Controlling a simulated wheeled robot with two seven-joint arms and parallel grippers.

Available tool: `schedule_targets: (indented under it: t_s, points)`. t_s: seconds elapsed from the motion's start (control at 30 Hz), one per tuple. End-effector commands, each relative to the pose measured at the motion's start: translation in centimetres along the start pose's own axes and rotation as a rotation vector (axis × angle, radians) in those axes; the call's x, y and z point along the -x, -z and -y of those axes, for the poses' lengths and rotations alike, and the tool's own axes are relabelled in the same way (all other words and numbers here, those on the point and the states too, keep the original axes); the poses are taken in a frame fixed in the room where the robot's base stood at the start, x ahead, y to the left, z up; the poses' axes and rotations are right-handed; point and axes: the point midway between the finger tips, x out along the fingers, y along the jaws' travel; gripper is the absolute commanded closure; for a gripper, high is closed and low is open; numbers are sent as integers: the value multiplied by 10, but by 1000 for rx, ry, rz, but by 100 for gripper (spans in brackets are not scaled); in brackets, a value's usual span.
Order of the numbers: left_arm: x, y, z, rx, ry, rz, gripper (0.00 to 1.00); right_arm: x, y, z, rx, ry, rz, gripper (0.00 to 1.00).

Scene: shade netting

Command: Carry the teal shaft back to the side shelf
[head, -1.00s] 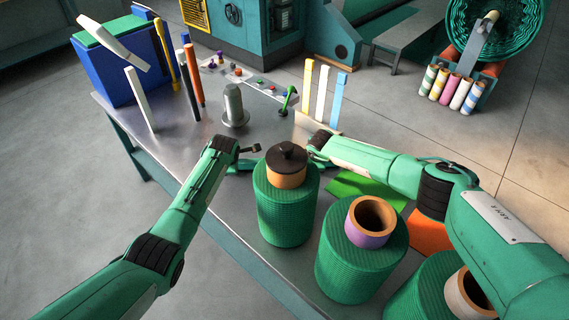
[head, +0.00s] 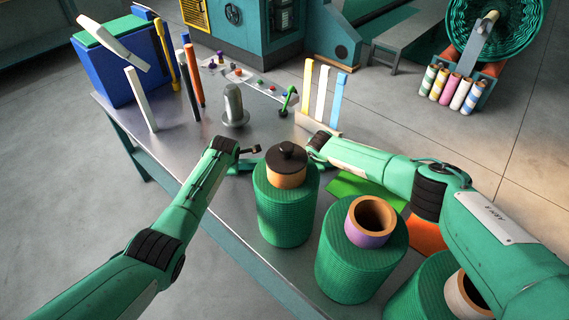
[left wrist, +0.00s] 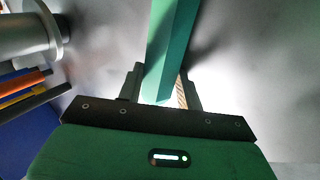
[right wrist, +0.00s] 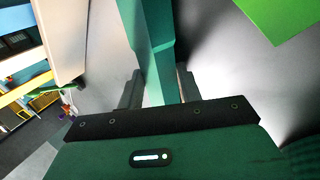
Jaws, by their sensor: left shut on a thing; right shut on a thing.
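The teal shaft (left wrist: 170,50) runs between the jaws of my left gripper (left wrist: 165,95) in the left wrist view. It also runs between the jaws of my right gripper (right wrist: 158,90) in the right wrist view. In the head view my left gripper (head: 248,158) is just left of the black-capped roll, low over the table. My right gripper (head: 318,148) is just behind and right of that roll. Both are shut on the shaft. Most of the shaft is hidden behind the roll in the head view. I cannot tell which thing is the side shelf.
Green net rolls (head: 283,215) stand along the table's near right side, close to both grippers. A grey metal post (head: 234,105), upright bars and a blue bin (head: 118,72) stand further back. Yellow, white and blue bars (head: 321,95) stand at the back right.

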Motion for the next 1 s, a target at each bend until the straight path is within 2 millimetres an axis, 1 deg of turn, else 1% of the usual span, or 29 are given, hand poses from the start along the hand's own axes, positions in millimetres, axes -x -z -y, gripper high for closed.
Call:
schedule_targets:
  t_s: [0.1, 0.13, 0.47, 1.0]
  points:
    - [0, 0, 0, 0, 1, 0, 100, 0, 0, 0, 0, 0, 1, 100]
    - [3, -1, -4, 0, -6, 1, 100, 2, 0, -3, -1, -4, -1, 100]
    - [7, 0, -6, 0, -6, 1, 100, 7, 0, -6, -1, -4, -1, 100]
    - [36, 0, -24, 1, -6, 1, 100, 36, 0, -24, 0, -5, -1, 100]
